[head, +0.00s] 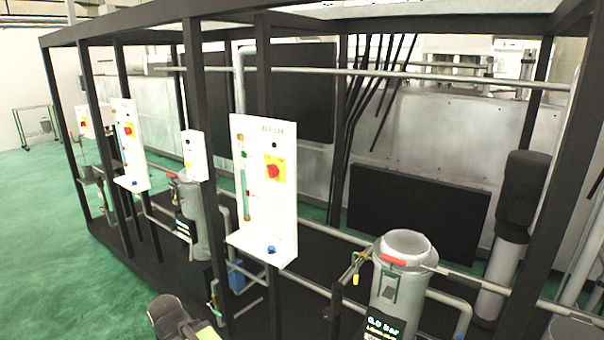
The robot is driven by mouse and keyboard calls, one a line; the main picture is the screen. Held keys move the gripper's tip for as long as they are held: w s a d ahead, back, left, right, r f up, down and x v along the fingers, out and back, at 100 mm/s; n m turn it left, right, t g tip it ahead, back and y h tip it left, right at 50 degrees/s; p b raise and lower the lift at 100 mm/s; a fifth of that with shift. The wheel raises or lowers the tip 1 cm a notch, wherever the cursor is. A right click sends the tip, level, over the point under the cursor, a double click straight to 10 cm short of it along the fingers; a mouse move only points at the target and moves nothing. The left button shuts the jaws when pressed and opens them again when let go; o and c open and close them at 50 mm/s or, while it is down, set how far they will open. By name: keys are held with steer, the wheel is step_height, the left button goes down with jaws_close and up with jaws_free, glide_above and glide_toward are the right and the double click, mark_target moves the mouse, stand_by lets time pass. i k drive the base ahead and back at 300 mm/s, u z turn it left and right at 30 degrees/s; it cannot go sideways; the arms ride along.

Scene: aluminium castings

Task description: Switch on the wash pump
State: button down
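A white upright panel (266,170) stands in the middle of the view, with a faint label at its top that I read as WASH. It carries a red rotary switch on a yellow plate (274,169), a vertical greenish tube gauge (244,185), a small red lamp or button (249,198) and a blue knob (271,249) on its lower ledge. The switch's exact position is too small to tell. A dark rounded part, probably of my arm, shows at the bottom edge, well below and left of the panel. I see no gripper fingertips.
A black frame post (195,110) stands left of the panel. More white panels (129,145) with red switches stand further left. A grey metal vessel (401,280) with a red handle and a display reading about 0.0 bar stands at right. Pipes cross between. Green floor lies open at left.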

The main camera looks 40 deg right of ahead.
mark_target(273, 169)
steer(key=z, duration=0.15)
steer(key=i, duration=1)
steer(key=u, duration=0.05)
